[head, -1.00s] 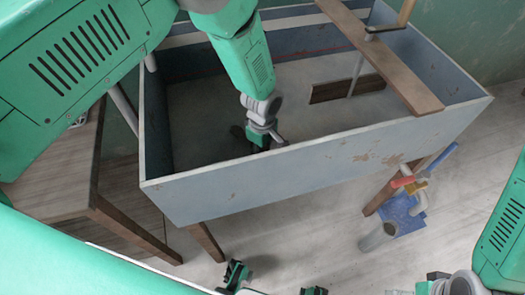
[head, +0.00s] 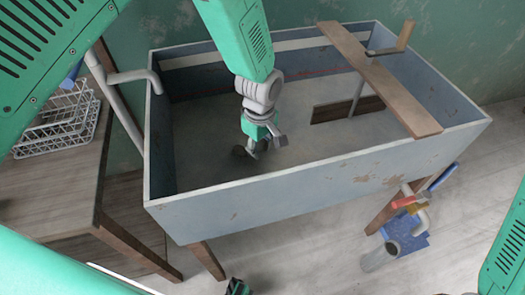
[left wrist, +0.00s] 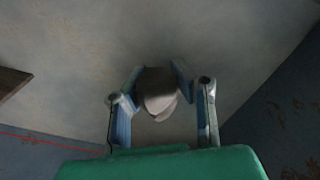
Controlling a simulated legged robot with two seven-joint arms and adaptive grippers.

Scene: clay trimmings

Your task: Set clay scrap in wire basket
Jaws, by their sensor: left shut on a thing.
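My left gripper (head: 254,148) is low inside the blue-grey trough (head: 320,185). Its fingers also show in the left wrist view (left wrist: 160,103), shut on a clay scrap (left wrist: 158,92) with a dark brown top and a paler side. In the head view the scrap is small and dark at the fingertips, hard to make out. The wire basket (head: 58,125) is white and stands on the wooden table at the far left, partly hidden by my arm. A small part of what looks like my right gripper (head: 237,288) shows at the bottom edge; its jaws cannot be judged.
A wooden plank (head: 380,78) lies across the trough's right part. The trough's walls rise around my left gripper. A pale pipe (head: 130,77) bends over its left end. The wooden table (head: 60,180) has bare room before the basket. Pipes and a blue item (head: 405,232) are at lower right.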

